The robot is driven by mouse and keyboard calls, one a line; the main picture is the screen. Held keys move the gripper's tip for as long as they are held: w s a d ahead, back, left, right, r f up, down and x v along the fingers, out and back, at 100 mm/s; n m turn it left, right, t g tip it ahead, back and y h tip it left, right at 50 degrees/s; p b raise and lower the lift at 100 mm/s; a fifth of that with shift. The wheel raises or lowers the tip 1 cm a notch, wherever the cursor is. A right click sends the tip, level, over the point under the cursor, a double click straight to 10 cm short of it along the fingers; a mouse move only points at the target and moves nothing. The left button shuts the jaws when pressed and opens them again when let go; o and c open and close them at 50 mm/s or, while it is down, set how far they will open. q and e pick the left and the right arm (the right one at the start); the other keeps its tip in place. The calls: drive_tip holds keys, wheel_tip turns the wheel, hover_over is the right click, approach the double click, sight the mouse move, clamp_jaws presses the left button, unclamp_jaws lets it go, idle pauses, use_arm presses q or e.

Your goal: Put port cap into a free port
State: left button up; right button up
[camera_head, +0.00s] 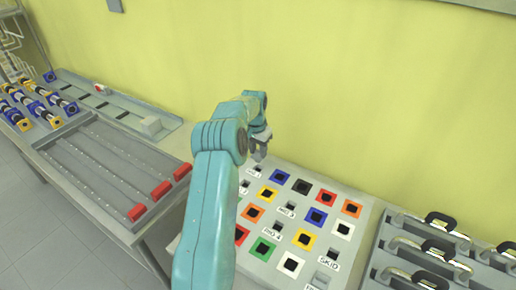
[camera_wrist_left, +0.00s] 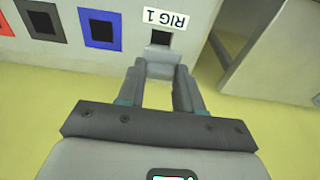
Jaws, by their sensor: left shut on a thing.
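My left gripper (camera_head: 261,142) is above the back edge of the pale port panel (camera_head: 352,207). In the left wrist view the gripper (camera_wrist_left: 158,85) is shut on a small grey block, the port cap (camera_wrist_left: 160,60). The cap's far end is just in front of the dark square port (camera_wrist_left: 160,38) beside the "RIG 1" label (camera_wrist_left: 164,18). The cap overlaps the port's lower edge in the picture; I cannot tell whether they touch. In the head view other labelled ports include RIG 3 (camera_head: 286,209) and SKID (camera_head: 328,260). My right gripper is not in view.
Coloured square sockets fill the panel, such as a blue one (camera_head: 316,216) and a green one (camera_head: 262,249). A grey tray with red blocks (camera_head: 160,190) stands left. A yellow wall (camera_head: 330,90) rises behind.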

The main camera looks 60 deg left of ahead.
sight(257, 156)
use_arm(q)
drive_tip(key=shift+f+b, duration=1.5)
drive_tip(key=shift+f, duration=1.15)
drive_tip(key=shift+f, duration=0.25)
drive_tip(key=o, duration=1.1)
drive_tip(key=shift+r, duration=0.1)
drive_tip(key=r, duration=0.5)
drive_tip(key=s+r, duration=0.1)
drive_tip(key=r, duration=0.4)
drive_tip(key=d+r, duration=0.1)
drive_tip(key=r, duration=0.5)
drive_tip(key=shift+s, duration=0.35)
drive_tip(key=shift+r, duration=0.1)
